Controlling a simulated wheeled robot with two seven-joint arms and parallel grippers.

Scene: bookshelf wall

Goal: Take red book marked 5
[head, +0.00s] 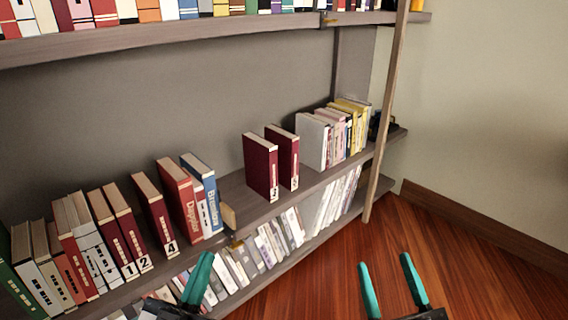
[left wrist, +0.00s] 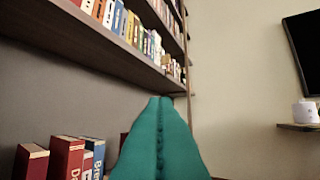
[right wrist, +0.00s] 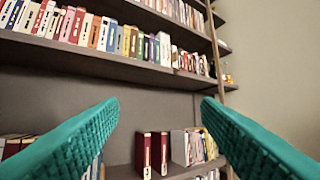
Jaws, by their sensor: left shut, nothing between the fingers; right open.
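Two dark red books (head: 261,167) and (head: 283,157) stand upright, slightly apart, on the middle shelf, right of centre in the head view. Each has a white number low on its spine; the digits are too small to tell which is the 5. The pair also shows in the right wrist view (right wrist: 151,153), between the fingers and beyond them. Other dark red books to the left are marked 1, 2 (head: 127,225) and 4 (head: 155,215). My left gripper (head: 204,260) is shut and empty, in front of the shelf. My right gripper (head: 385,262) is open and empty, away from the books.
White, pink and yellow books (head: 312,141) stand just right of the pair. Red and blue books (head: 202,190) and a small tan block (head: 229,217) are to its left. A wooden upright (head: 388,110) rises at the right. The upper shelf (head: 170,38) overhangs. The floor at right is clear.

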